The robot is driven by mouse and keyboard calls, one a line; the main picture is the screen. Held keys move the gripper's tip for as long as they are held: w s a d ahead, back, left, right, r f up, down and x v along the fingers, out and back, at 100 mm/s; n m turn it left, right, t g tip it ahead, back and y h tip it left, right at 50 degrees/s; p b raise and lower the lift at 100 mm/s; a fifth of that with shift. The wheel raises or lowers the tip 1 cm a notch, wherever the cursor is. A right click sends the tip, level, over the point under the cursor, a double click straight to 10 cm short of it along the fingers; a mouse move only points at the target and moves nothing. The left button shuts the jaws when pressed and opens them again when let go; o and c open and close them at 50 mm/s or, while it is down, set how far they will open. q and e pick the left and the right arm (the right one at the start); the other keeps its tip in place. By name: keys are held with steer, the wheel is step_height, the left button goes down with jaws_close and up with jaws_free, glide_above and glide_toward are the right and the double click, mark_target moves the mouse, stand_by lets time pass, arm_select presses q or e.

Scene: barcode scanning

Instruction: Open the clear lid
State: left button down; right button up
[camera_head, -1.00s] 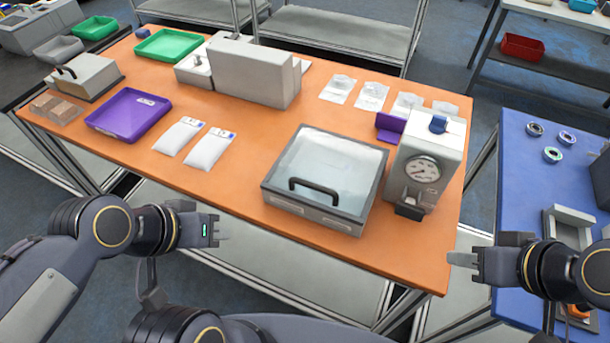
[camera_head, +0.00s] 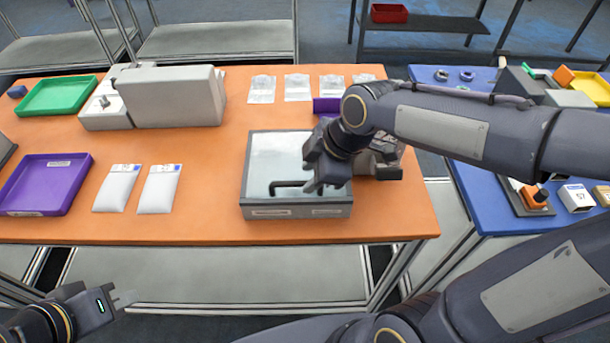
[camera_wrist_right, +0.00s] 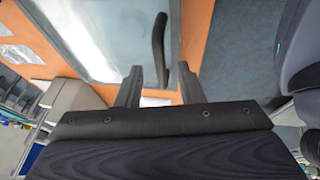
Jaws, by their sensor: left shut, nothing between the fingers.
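The clear lid (camera_head: 272,152) lies closed on a grey box (camera_head: 290,211) near the front of the orange table. Its dark curved handle (camera_head: 283,187) is partly hidden by my right gripper in the head view. My right gripper (camera_head: 322,187) is above the lid's right part. In the right wrist view my right gripper (camera_wrist_right: 160,84) is open, and the handle (camera_wrist_right: 160,45) appears between its two fingers. I cannot tell whether the fingers are level with the handle. My left gripper (camera_head: 122,299) is shut and empty, in front of the table and away from the box.
A gauge device behind the box is mostly hidden by my right arm. White packets (camera_head: 157,189) and a purple tray (camera_head: 45,184) lie to the left. A large grey machine (camera_head: 178,97) and a green tray (camera_head: 57,95) stand at the back. The table between packets and box is clear.

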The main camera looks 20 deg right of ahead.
steer(key=shift+x, duration=1)
steer(key=shift+c, duration=0.4)
jaws_close()
